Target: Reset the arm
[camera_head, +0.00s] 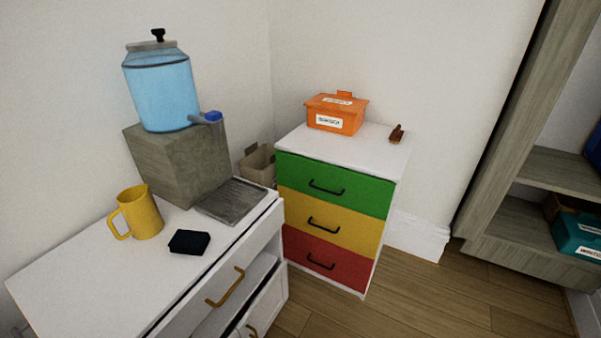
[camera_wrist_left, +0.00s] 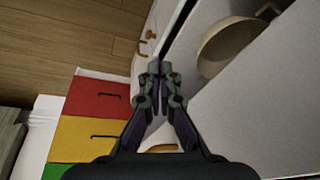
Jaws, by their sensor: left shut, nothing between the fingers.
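My left gripper (camera_wrist_left: 160,72) shows in the left wrist view, with its dark fingers together and nothing between them. It is in front of the white cabinet (camera_wrist_left: 245,110) and apart from the things around it as far as I can tell. Part of a gold handle (camera_wrist_left: 160,148) shows behind the fingers. Neither gripper shows in the head view, and my right gripper is in no view.
The white cabinet (camera_head: 75,262) carries a yellow pitcher (camera_head: 143,212), a black item (camera_head: 189,242) and a blue dispenser (camera_head: 162,95) on a block. A drawer unit (camera_head: 334,185) holds an orange box (camera_head: 336,113). A beige bowl (camera_wrist_left: 228,47) sits inside the cabinet. Floor (camera_head: 430,300) is clear.

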